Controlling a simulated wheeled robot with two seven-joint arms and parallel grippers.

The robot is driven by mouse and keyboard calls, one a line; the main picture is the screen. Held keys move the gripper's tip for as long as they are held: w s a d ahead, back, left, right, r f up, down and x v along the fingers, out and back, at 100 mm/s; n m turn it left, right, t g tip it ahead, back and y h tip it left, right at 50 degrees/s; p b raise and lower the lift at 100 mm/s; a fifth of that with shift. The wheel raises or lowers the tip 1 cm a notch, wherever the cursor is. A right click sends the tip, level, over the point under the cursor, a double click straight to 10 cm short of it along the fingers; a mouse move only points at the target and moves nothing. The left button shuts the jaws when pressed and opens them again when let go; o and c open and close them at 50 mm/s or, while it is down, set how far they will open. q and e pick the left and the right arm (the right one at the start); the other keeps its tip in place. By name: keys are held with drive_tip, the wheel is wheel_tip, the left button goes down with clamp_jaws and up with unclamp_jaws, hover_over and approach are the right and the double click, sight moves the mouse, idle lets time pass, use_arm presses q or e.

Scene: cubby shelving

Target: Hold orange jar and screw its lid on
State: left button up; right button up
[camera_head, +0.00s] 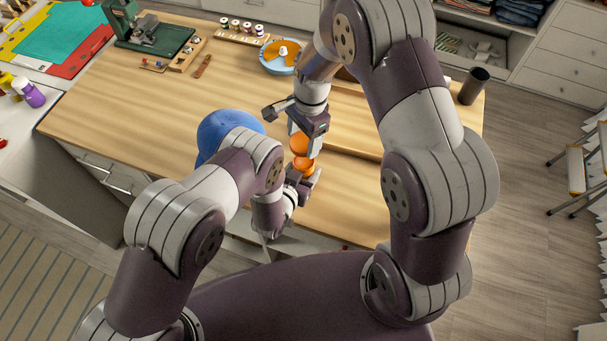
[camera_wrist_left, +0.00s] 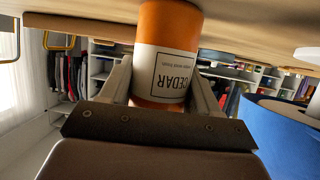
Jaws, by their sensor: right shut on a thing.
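The orange jar (camera_head: 304,163) is at the near edge of the wooden table. In the left wrist view the jar (camera_wrist_left: 165,65) has a white label reading CEDAR, upside down in the picture. My left gripper (camera_head: 302,182) has its fingers on both sides of the jar. My right gripper (camera_head: 302,130) is above, pointing down and shut on an orange piece (camera_head: 299,143) that appears to be the lid. The lid is right over the jar. Whether the two touch is too small to tell, and the fingers partly hide both.
A blue round object (camera_head: 222,128) stands left of the grippers, close to my left arm. A blue dish with orange contents (camera_head: 283,57), a spool rack (camera_head: 241,32) and a dark cup (camera_head: 473,86) are farther back. The table's left middle (camera_head: 130,110) is clear.

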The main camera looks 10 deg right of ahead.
use_arm(q)
drive_tip(key=shift+c, duration=1.4)
use_arm(e)
hover_over(304, 173)
drive_tip(key=w, duration=0.3)
drive_tip(key=shift+s+d+f, duration=0.1)
drive_tip(key=shift+d+f, duration=0.05)
drive_tip(key=shift+f, duration=1.1)
drive_tip(key=shift+s+d+f, duration=0.1)
drive_tip(key=shift+f, duration=1.15)
drive_tip(key=shift+f, duration=0.1)
drive_tip(key=shift+f, duration=0.75)
drive_tip(key=shift+f, duration=0.55)
use_arm(q)
clamp_jaws()
use_arm(e)
drive_tip(key=m, duration=0.3)
